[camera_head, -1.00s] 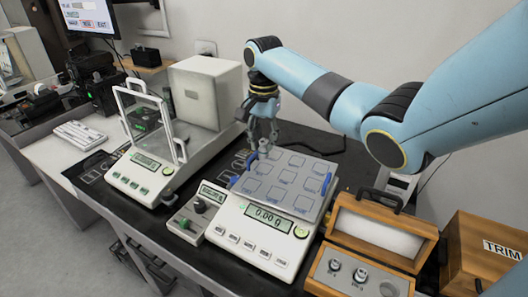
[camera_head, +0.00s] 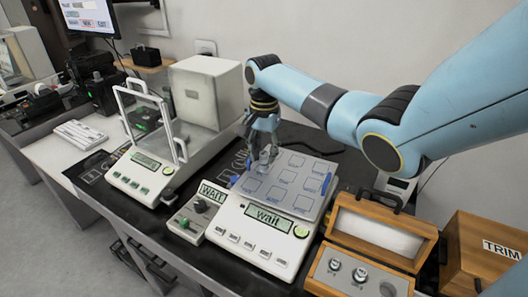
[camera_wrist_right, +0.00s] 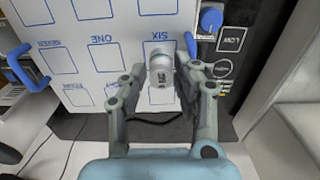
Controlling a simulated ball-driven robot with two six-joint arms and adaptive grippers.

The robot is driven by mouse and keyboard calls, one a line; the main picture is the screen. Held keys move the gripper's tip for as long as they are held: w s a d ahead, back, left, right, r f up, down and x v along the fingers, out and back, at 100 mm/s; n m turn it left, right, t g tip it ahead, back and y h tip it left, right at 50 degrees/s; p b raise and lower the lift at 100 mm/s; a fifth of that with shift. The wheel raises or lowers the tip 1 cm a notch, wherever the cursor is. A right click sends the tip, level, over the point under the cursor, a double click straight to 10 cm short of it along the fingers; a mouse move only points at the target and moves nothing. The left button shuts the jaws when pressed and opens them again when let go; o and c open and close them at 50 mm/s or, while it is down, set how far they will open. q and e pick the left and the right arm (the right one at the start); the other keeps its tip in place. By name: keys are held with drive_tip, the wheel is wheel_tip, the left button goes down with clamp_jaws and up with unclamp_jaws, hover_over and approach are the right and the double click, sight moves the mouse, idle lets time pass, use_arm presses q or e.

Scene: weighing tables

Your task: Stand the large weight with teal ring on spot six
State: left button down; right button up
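The large weight (camera_wrist_right: 160,76) is a shiny metal cylinder with a pale teal band near its top. It is upright over the square by the label SIX on the scale's pan (camera_wrist_right: 122,80). My right gripper (camera_wrist_right: 161,67) has its fingers closed in on both sides of it; any gap is too small to make out. In the head view the right gripper (camera_head: 264,153) is low over the rear left part of the grey pan (camera_head: 298,200). The weight's base is partly hidden. My left gripper is not in view.
Blue handles (camera_head: 326,184) flank the pan. An open wooden weight box (camera_head: 372,245) with several weights stands to the right, beside a TRIM box (camera_head: 490,240). A glass-shielded balance (camera_head: 150,150) stands to the left.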

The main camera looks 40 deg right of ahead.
sight(264, 153)
wheel_tip(264, 153, up, 12)
drive_tip(key=shift+b, duration=0.35)
idle(0.5)
